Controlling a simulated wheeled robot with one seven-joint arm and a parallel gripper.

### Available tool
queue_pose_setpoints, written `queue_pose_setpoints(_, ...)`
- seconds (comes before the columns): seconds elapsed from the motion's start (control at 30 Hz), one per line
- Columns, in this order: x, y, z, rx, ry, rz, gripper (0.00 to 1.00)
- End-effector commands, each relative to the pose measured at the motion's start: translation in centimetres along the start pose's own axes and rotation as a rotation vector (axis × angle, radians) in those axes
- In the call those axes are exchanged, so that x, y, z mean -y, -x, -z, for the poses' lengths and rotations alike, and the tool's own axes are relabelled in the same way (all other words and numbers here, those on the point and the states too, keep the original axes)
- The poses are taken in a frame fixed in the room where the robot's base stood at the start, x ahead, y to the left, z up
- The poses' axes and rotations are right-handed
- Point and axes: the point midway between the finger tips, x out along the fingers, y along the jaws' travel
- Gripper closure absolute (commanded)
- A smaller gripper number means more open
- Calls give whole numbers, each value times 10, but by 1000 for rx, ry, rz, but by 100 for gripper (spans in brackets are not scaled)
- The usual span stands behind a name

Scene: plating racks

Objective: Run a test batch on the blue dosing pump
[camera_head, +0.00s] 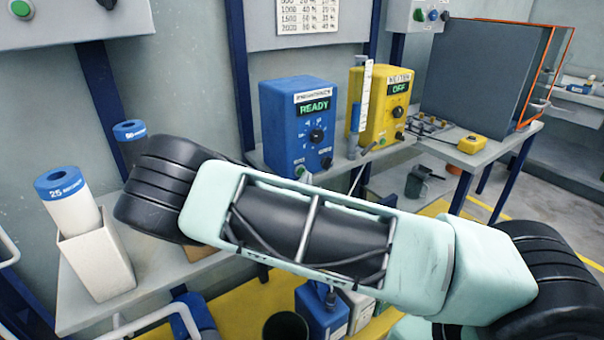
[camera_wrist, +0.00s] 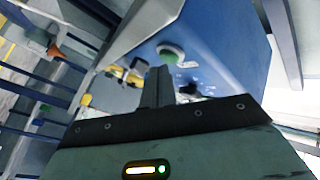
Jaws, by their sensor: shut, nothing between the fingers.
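The blue dosing pump (camera_head: 275,120) stands on the bench in the head view. Its display (camera_head: 314,106) reads READY, with a black dial (camera_head: 316,136) below it. A green button (camera_head: 300,171) is low on its front. In the wrist view, the blue pump (camera_wrist: 228,45) fills the upper right, tilted in the picture. My gripper (camera_wrist: 159,72) is shut and empty, its fingertips just short of the green button (camera_wrist: 172,54); I cannot tell whether they touch it. My arm hides most of the gripper in the head view.
A yellow pump (camera_head: 379,88) reading OFF stands right of the blue one, with a clear upright tube (camera_head: 364,92) between. A white container with a blue-capped cylinder (camera_head: 72,205) is at left. A chart (camera_head: 307,15) hangs above. A large grey panel (camera_head: 480,75) is at right.

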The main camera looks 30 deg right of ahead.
Motion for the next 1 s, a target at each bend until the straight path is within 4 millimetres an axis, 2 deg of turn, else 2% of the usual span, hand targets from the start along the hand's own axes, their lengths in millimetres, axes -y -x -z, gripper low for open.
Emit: queue_pose_setpoints(1.0,4,-7,-5,0,0,-1,100)
